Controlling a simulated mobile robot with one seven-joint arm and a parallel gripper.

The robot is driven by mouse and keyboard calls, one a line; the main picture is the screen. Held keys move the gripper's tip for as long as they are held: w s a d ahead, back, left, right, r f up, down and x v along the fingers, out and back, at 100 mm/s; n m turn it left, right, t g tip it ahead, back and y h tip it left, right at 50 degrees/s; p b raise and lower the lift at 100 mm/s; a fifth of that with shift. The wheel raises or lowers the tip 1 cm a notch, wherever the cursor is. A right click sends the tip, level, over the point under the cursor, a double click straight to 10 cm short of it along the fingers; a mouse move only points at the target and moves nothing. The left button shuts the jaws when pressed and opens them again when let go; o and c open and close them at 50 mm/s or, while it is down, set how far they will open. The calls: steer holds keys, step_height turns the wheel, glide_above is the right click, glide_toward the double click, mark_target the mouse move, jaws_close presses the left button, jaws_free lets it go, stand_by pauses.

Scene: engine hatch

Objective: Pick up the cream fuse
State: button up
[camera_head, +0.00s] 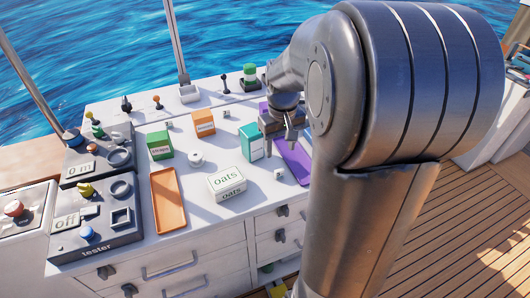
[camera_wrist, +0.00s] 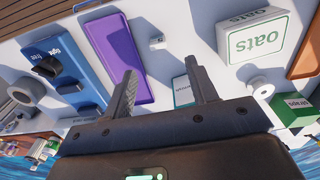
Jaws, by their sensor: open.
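I cannot tell for sure which piece is the cream fuse. A small whitish round piece (camera_head: 195,158) stands on the white worktop, left of the teal box; a pale round piece (camera_wrist: 262,88) also shows at the right in the wrist view. A small pale cube (camera_head: 278,173) lies near the purple tray, and it shows ahead of the fingers in the wrist view (camera_wrist: 157,42). My gripper (camera_head: 279,147) is above the worktop, between the teal box and the purple tray. In the wrist view its fingers (camera_wrist: 167,85) are apart, with nothing held between them.
The teal box (camera_head: 251,143) stands close to my gripper. The purple tray (camera_head: 292,163) is partly hidden by my arm. An oats box (camera_head: 227,184), orange tray (camera_head: 167,199), green box (camera_head: 159,145) and orange box (camera_head: 204,123) stand leftward. Tester panels (camera_head: 98,237) line the left edge.

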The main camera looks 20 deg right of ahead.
mark_target(279, 170)
steer(key=f, duration=1.1)
steer(key=shift+w+d+f, duration=0.25)
steer(key=shift+w+d, duration=0.05)
steer(key=shift+w, duration=0.1)
steer(key=shift+c, duration=0.3)
steer(key=c, duration=1)
steer(key=shift+r, duration=0.1)
